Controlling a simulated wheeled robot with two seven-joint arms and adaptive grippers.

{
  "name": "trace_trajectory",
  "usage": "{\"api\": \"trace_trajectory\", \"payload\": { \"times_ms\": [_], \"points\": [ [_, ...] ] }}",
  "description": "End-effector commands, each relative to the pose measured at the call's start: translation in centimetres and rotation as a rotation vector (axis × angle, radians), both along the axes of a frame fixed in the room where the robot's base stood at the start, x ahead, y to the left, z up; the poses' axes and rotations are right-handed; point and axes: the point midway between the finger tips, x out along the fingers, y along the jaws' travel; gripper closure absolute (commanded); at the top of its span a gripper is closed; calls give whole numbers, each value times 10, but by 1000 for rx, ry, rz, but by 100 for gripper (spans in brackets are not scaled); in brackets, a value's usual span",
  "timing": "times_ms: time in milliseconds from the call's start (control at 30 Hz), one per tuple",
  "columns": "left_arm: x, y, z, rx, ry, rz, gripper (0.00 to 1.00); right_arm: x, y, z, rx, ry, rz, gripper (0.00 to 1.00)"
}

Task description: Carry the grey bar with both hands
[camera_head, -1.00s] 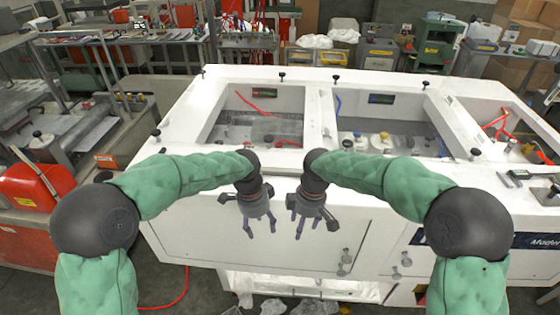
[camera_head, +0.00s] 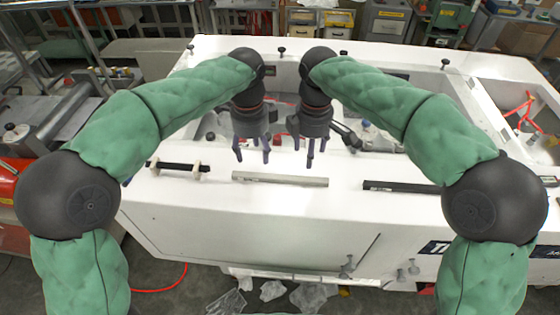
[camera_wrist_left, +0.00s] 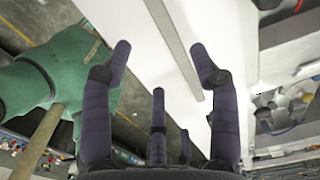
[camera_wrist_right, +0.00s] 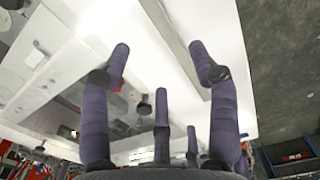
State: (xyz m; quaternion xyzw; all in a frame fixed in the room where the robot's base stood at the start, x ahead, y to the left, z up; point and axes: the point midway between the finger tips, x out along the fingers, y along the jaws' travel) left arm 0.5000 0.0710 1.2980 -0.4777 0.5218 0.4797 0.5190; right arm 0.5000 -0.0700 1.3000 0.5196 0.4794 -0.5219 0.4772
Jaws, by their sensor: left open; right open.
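The grey bar (camera_head: 280,179) lies flat on the white front ledge of the machine, running left to right. My left gripper (camera_head: 252,152) is open and empty, pointing down above and behind the bar's left part. My right gripper (camera_head: 309,152) is open and empty, pointing down above and behind its right end. The bar also shows beyond the spread fingers in the left wrist view (camera_wrist_left: 176,42) and the right wrist view (camera_wrist_right: 168,32). Neither gripper visibly touches it.
A black bar on pale supports (camera_head: 178,167) is to the left on the ledge. A dark flat bar (camera_head: 400,186) lies to the right. The white machine (camera_head: 250,222) has recessed, cluttered bays behind the ledge. The ledge is clear between the bars.

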Motion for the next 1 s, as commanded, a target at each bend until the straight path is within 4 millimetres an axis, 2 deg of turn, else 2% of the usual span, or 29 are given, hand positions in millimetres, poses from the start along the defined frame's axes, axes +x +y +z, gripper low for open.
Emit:
{"api": "trace_trajectory", "payload": {
  "times_ms": [367, 533, 667, 1000],
  "points": [
    [0, 0, 1, 0, -1, -2, 39, 0, 0, 1, -1, 0, 1, 39],
    [0, 0, -7, 1, 1, -1, 39, 0, 0, -7, -2, 2, 1, 39],
    [-1, 1, -23, 1, 2, -1, 39, -1, -1, -22, -2, 3, 0, 39],
    [-1, 1, -78, 1, 3, -1, 39, -1, -1, -78, -2, 2, 0, 39]
  ]
}}
